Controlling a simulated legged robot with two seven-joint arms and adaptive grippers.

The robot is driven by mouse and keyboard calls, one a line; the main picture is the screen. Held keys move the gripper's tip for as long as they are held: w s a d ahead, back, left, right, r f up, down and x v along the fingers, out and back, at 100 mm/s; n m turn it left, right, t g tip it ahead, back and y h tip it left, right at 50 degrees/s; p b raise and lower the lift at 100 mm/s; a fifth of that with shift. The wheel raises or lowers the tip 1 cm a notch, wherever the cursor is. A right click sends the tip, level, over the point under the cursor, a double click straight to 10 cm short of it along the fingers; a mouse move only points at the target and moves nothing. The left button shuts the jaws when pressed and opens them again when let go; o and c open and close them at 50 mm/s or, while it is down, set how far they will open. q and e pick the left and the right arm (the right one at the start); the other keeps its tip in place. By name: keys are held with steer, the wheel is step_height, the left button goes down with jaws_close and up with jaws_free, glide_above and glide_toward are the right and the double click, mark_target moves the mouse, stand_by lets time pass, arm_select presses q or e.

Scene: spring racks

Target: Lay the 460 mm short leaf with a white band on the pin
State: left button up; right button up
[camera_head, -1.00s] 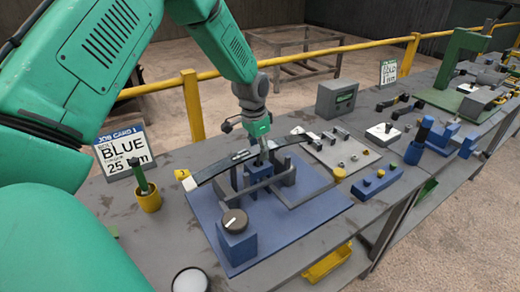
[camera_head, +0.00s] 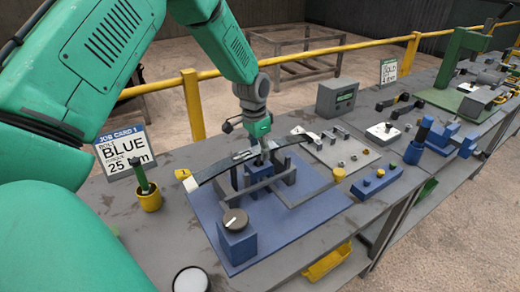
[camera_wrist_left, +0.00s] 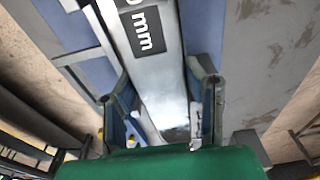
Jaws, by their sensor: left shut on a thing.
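The leaf (camera_head: 219,168) is a long, dark, slightly bowed strip with a white end at its left and a yellow tag beside it. It lies across the blue fixture (camera_head: 208,210), over the blue block at its middle. My left gripper (camera_head: 262,149) points down at the leaf's middle and is shut on it. In the left wrist view the leaf (camera_wrist_left: 158,70) runs between the two fingers of my left gripper (camera_wrist_left: 165,105), with a dark label ending in "0 mm". The pin is hidden or too small to tell, so I cannot tell whether the leaf touches it. My right gripper is out of view.
A grey bar and a round black knob (camera_head: 235,219) stand on the fixture in front of the leaf. A yellow cup (camera_head: 149,200) and job card (camera_head: 124,150) stand at left. A grey plate with small parts (camera_head: 325,150) and a blue button box (camera_head: 376,182) are at right.

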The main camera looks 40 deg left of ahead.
mark_target(259, 158)
arm_select(q)
steer(key=shift+w+f+b, duration=0.1)
steer(key=shift+f+b, duration=0.65)
steer(key=shift+f, duration=0.8)
stand_by(0.4)
steer(key=o, duration=1.4)
steer(key=shift+c, duration=0.2)
steer(key=o, duration=0.5)
steer(key=shift+f, duration=0.15)
